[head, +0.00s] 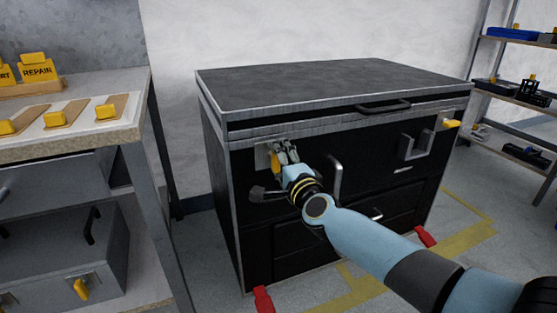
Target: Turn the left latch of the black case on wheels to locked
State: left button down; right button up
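The black case (330,82) stands in the middle with a grey metal trim. Its lid looks down on the body. The left latch (275,162) is on the upper left of the front, with a yellow handle pointing roughly down on a light plate. My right gripper (284,154) is at this latch, its fingers close beside or around the yellow handle. The fingers overlap the latch, so I cannot tell whether they grip it. The right latch (451,123) has its yellow handle pointing sideways to the right. My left gripper is not in view.
A workbench (125,135) with yellow labelled blocks stands at the left, close to the case. A shelf rack (518,98) stands at the right. Red wheel pedals (264,300) stick out at the case's base. A grab handle (335,178) is right of my gripper.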

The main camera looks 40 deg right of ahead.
jog(key=shift+f, duration=0.1)
jog(key=o, duration=1.1)
jog(key=shift+o, duration=0.3)
jog(key=v, duration=1.2)
